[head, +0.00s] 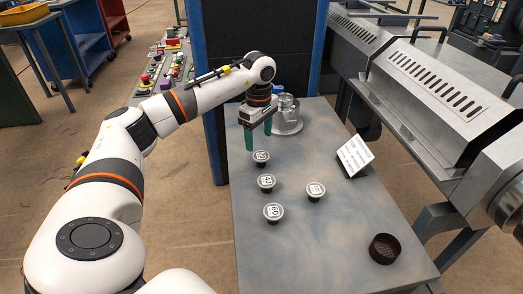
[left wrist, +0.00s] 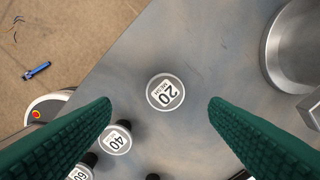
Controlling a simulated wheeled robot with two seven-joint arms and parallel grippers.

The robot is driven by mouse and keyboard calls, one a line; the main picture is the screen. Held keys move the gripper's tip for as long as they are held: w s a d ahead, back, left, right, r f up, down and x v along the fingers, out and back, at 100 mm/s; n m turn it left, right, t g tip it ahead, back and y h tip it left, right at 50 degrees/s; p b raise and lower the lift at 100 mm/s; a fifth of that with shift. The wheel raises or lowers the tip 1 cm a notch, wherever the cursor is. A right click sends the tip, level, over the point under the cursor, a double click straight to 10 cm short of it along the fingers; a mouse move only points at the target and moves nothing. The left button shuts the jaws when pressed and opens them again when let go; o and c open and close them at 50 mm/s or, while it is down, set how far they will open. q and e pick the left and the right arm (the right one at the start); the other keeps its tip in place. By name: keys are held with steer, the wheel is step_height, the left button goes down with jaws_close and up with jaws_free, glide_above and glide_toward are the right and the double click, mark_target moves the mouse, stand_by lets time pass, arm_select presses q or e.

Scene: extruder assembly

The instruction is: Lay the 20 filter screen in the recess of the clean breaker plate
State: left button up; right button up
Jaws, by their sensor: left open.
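The 20 filter screen (head: 261,157) is a round disc with a white label at the back of the row on the grey table. In the left wrist view the screen (left wrist: 165,93) reads 20 and lies between the spread fingers, clear of both. My left gripper (head: 259,137) is open and empty, pointing down above it. A round metal piece (head: 288,125) stands behind the gripper, partly hidden. A dark brown round dish with holes (head: 384,249) lies near the front right. I cannot tell which is the clean breaker plate. My right gripper is not in view.
Other labelled discs stand nearby: the 40 (head: 266,182), the 60 (head: 273,213) and one to the right (head: 315,191). A tilted white card (head: 355,155) stands at the table's right edge. The extruder (head: 430,80) runs along the right. The front middle of the table is clear.

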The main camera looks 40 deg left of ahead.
mark_target(261, 156)
arm_select(q)
steer(key=shift+w+d+f+b, duration=0.1)
steer(key=shift+f+b, duration=0.1)
steer(key=shift+f, duration=0.75)
steer(key=shift+w+a+f+b, duration=0.1)
steer(key=shift+f+b, duration=0.15)
steer(key=shift+f, duration=0.7)
steer(key=shift+w+d+f+b, duration=0.1)
steer(key=shift+f+b, duration=0.1)
steer(key=shift+f, duration=0.75)
steer(key=shift+f, duration=0.25)
steer(key=c, duration=1.1)
